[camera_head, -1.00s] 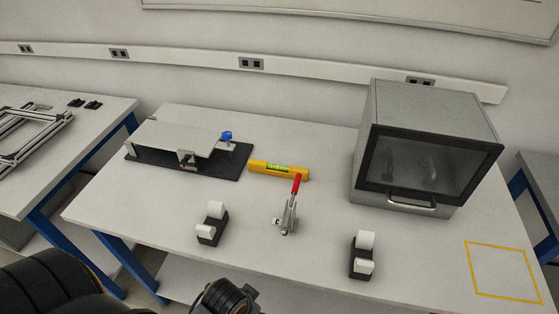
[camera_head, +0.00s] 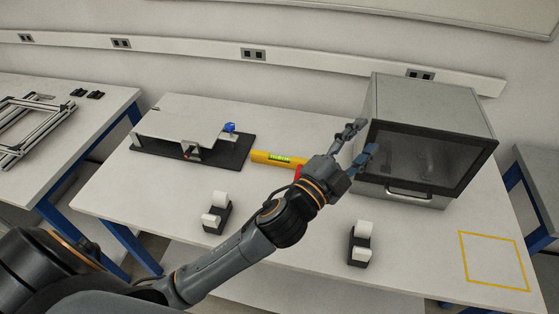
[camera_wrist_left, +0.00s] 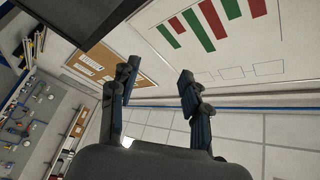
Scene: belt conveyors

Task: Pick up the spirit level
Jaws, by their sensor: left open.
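The spirit level (camera_head: 271,158) is yellow with a green vial and lies on the table in the head view. My left arm and gripper cover its right end. My left gripper (camera_head: 362,143) is open and empty, raised in front of the grey cabinet, to the right of the level and apart from it. In the left wrist view my open left gripper (camera_wrist_left: 158,82) points at the wall and ceiling, with nothing between its fingers. The level does not show in that view. My right gripper is not in view.
A black-based fixture (camera_head: 190,147) with a blue knob stands left of the level. A red-handled clamp (camera_head: 299,172) is mostly hidden behind my arm. Two tape dispensers (camera_head: 217,213) (camera_head: 360,243) stand near the front. The grey cabinet (camera_head: 432,105) is at right. A yellow-outlined square (camera_head: 494,261) is bare.

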